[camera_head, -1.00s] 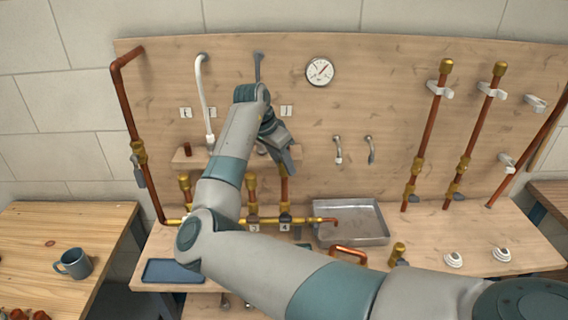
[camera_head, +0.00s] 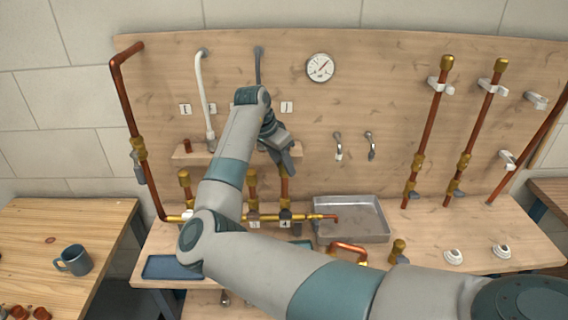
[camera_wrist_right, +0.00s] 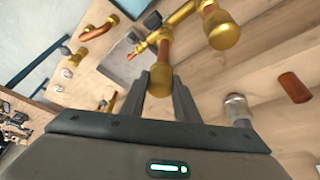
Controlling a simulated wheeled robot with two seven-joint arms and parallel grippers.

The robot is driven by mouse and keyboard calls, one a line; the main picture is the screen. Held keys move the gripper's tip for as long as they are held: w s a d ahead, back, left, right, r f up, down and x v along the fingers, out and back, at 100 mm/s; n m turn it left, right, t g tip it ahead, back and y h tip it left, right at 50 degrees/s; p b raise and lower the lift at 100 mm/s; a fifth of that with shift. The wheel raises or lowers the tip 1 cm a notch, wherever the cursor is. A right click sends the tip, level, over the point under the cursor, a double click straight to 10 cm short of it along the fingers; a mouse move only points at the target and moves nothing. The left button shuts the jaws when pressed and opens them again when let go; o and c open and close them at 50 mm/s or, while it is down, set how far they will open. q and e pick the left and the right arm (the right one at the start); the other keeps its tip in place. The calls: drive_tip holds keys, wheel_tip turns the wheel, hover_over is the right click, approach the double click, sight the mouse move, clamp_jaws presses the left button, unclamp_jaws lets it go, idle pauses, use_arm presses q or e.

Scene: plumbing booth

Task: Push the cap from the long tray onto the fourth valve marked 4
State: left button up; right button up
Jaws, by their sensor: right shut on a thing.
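The fourth riser, a copper stub (camera_head: 284,190) on the brass manifold, stands above the plate marked 4 (camera_head: 285,225). My right gripper (camera_head: 291,164) is over the top of this riser. In the right wrist view the gripper's two fingers (camera_wrist_right: 162,92) are shut around a brass cap (camera_wrist_right: 160,79), in line with the end of a copper stub (camera_wrist_right: 166,50). I cannot tell how far the cap sits on the stub. A blue tray (camera_head: 172,268) lies at the bench's front left, partly behind my arm. My left gripper is out of view.
A neighbouring brass-topped riser (camera_wrist_right: 222,32) is close beside the gripper. A shelf (camera_head: 188,157) with a copper stub and a hose end (camera_wrist_right: 238,108) is on the board behind. A metal tray (camera_head: 350,237) lies right of the manifold. A mug (camera_head: 74,260) stands on the left table.

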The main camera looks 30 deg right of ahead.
sight(284, 173)
drive_tip(key=shift+s+f+b, duration=0.1)
drive_tip(key=shift+f+b, duration=0.2)
drive_tip(key=shift+f, duration=1.4)
idle(0.4)
drive_tip(key=o, duration=1.2)
drive_tip(key=shift+c, duration=0.2)
drive_tip(key=shift+r, duration=0.2)
drive_tip(key=shift+a+r+b, duration=0.25)
drive_tip(key=shift+r+b, duration=0.05)
drive_tip(key=shift+r, duration=0.15)
drive_tip(key=b+v, duration=0.4)
drive_tip(key=v, duration=1.2)
drive_tip(key=shift+b, duration=0.3)
drive_tip(key=shift+r, duration=0.1)
